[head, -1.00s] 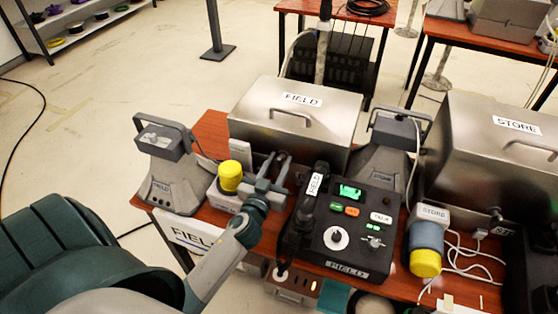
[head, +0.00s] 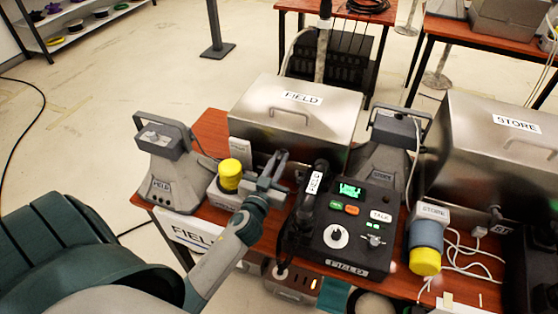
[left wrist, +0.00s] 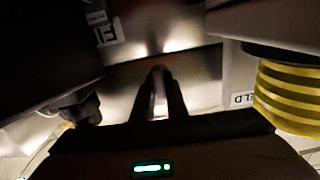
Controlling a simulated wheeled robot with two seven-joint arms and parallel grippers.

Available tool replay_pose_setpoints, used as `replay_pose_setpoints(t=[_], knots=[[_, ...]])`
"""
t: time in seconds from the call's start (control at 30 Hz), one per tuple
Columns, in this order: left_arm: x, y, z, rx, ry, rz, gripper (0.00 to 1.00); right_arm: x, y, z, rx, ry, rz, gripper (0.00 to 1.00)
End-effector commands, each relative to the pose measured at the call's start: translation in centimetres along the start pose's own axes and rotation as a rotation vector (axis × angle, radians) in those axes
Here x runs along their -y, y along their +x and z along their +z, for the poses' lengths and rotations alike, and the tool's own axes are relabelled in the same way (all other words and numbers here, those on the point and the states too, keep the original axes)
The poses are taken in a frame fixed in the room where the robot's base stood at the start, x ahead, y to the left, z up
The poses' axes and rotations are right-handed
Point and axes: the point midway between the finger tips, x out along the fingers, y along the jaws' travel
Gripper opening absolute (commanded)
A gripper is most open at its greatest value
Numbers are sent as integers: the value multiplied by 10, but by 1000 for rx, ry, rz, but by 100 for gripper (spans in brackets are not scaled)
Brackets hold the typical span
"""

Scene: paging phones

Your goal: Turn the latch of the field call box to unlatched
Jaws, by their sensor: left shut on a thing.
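The field call box (head: 290,117) is a steel box with a FIELD label and a top handle, at the back of the red-brown table. My left gripper (head: 278,164) is at the lower front of this box, between the yellow-capped lamp and the black handset. In the left wrist view its dark fingers (left wrist: 160,90) are close together in front of a bright metal face. They are shut on a small part that looks like the latch. The fingers mostly hide it, so its exact angle cannot be read. My right gripper is not in view.
The yellow-capped lamp (head: 230,176) stands close left of my gripper. A black FIELD console (head: 345,245) with a handset (head: 312,195) is close on the right. A grey FIELD speaker (head: 165,170) stands far left. The STORE box (head: 490,140) is to the right.

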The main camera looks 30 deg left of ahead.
Motion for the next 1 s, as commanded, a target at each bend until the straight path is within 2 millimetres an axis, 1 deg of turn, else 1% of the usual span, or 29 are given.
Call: replay_pose_setpoints(t=[0.17, 0.37, 0.67, 0.83, 1.0], knots=[[-1, 0, 0, 0, 87, -1, 0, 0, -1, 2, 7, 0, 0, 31], [-2, 0, 0, 0, 237, 0, 0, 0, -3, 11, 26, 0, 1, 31], [-2, 0, 0, 1, 518, -1, 0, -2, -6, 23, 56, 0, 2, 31], [-3, 0, 0, 0, 681, 0, 0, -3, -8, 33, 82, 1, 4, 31], [-4, 0, 1, -1, 842, 0, 0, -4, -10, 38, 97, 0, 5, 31]])
